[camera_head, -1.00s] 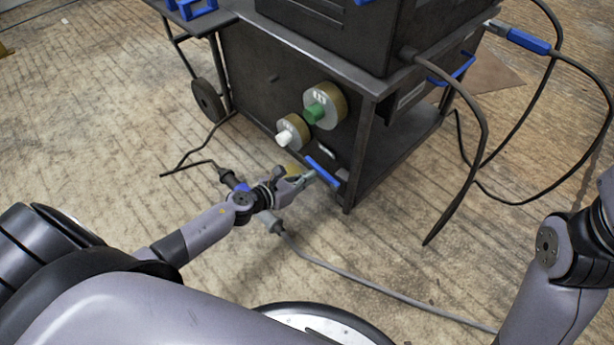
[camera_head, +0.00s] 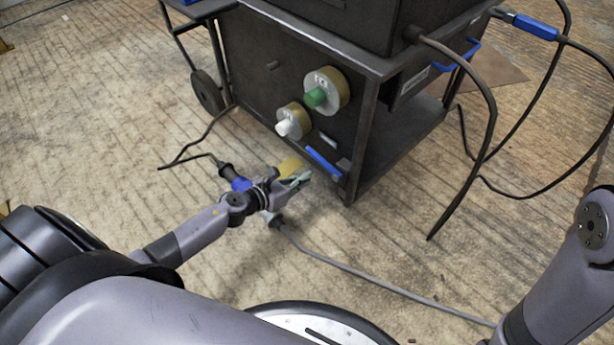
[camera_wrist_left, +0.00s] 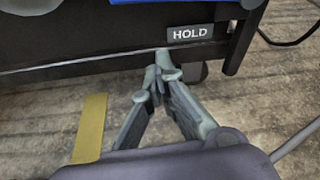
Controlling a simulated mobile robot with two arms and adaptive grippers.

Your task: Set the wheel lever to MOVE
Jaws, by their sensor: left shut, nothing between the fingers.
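The wheel lever is a blue bar (camera_head: 323,163) low on the front of the dark cart (camera_head: 262,90). It slants down to the right, its right end near a small light label (camera_head: 344,165). In the left wrist view a blue edge (camera_wrist_left: 160,2) shows at the top, above a label reading HOLD (camera_wrist_left: 190,33). My left gripper (camera_head: 303,177) is shut and empty, just below and left of the lever, apart from it in the head view. Its fingertips (camera_wrist_left: 158,75) meet below the HOLD label in the wrist view. My right gripper is out of view.
A green knob (camera_head: 316,97) and a white knob (camera_head: 285,128) stick out above the lever. Another small label (camera_head: 328,141) is too small to read. A grey cable (camera_head: 370,278) crosses the floor in front. Black cables (camera_head: 490,120) hang at the cart's right.

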